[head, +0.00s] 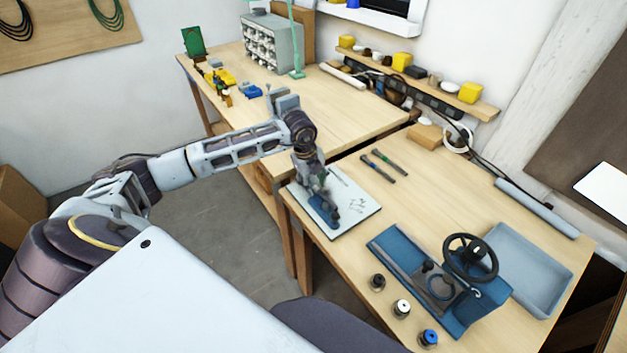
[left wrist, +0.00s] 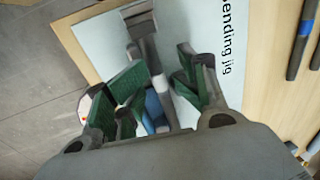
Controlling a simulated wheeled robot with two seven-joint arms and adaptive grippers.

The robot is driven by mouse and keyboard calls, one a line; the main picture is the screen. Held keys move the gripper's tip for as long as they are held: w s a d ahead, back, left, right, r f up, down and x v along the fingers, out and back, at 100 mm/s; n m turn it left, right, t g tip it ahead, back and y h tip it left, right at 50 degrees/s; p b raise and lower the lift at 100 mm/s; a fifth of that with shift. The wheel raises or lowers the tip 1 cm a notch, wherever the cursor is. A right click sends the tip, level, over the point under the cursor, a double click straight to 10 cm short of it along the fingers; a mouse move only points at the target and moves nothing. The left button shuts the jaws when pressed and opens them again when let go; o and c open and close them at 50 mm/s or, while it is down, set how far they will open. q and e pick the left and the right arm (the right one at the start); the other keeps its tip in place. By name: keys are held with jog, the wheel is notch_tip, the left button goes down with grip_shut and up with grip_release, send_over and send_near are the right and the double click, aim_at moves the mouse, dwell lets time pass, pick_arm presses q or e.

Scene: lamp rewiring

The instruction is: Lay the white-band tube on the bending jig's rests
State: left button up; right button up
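My left gripper (head: 322,198) is low over the white bending-jig board (head: 361,214), among its dark and blue parts. In the left wrist view its green-padded fingers (left wrist: 161,85) stand apart. A dark grey bar-like piece (left wrist: 143,35) with a paler stretch lies between them in that view. I cannot tell whether it is the white-band tube or part of the jig. A blue jig part (left wrist: 155,106) shows below the fingers. The jig's rests are mostly hidden by the gripper. My right gripper is not in view.
Two dark tubes with coloured bands (head: 378,168) lie on the bench beyond the board. A blue fixture with a black handwheel (head: 470,257), a blue-grey tray (head: 528,270) and three small capped pieces (head: 401,308) stand at the right. Bench space between board and fixture is clear.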

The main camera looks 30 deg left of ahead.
pick_arm(q)
jog(key=shift+s+f, duration=0.25)
dwell(0.3)
jog(key=shift+r, duration=0.1)
jog(key=shift+r, duration=0.65)
jog(key=d+v, duration=0.1)
jog(key=v, duration=0.9)
jog(key=shift+a+r, duration=0.45)
jog(key=shift+a, duration=0.05)
jog(key=shift+w, duration=0.1)
jog(key=p+v, duration=0.5)
jog(key=v, duration=0.4)
jog(key=shift+w, duration=0.3)
jog(key=shift+d, duration=0.15)
